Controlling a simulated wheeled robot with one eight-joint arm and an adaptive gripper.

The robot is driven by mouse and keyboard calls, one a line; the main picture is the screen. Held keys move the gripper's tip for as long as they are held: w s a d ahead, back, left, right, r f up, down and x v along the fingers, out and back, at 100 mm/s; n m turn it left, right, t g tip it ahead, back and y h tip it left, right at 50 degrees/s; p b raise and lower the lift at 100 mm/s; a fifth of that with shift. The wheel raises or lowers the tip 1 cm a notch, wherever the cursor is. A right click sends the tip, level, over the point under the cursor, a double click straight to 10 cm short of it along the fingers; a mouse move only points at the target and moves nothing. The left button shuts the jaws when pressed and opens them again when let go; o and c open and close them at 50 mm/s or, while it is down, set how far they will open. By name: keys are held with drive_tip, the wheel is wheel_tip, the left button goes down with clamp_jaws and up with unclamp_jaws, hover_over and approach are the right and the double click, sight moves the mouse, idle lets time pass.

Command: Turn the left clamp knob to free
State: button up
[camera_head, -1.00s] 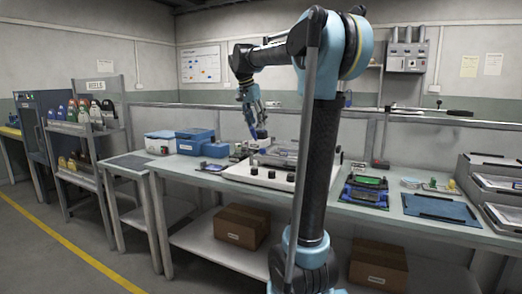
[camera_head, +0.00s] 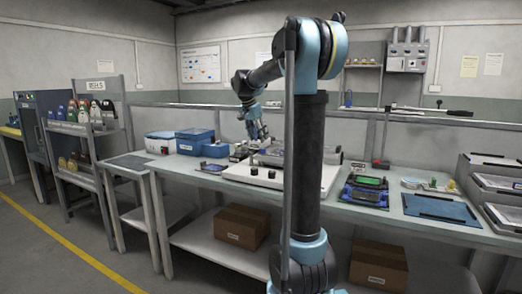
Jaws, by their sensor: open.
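A white clamp fixture (camera_head: 236,172) lies on the workbench in the middle of the view. Several small black knobs stand on it; the one at its left (camera_head: 254,160) shows as a dark upright shape. At this size I cannot tell which way the knob is turned. My gripper (camera_head: 262,138) points down above the fixture, a little above and to the right of that left knob. It is open, and I see nothing held in it. The right rear part of the fixture is hidden behind my arm.
Blue boxes (camera_head: 195,141) stand on the bench left of the fixture. A device with a green screen (camera_head: 369,181) and a blue mat (camera_head: 440,209) lie to the right, with grey trays (camera_head: 495,180) beyond. A low rail runs along the bench's back.

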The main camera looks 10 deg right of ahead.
sight(264, 151)
drive_tip(key=x, duration=0.7)
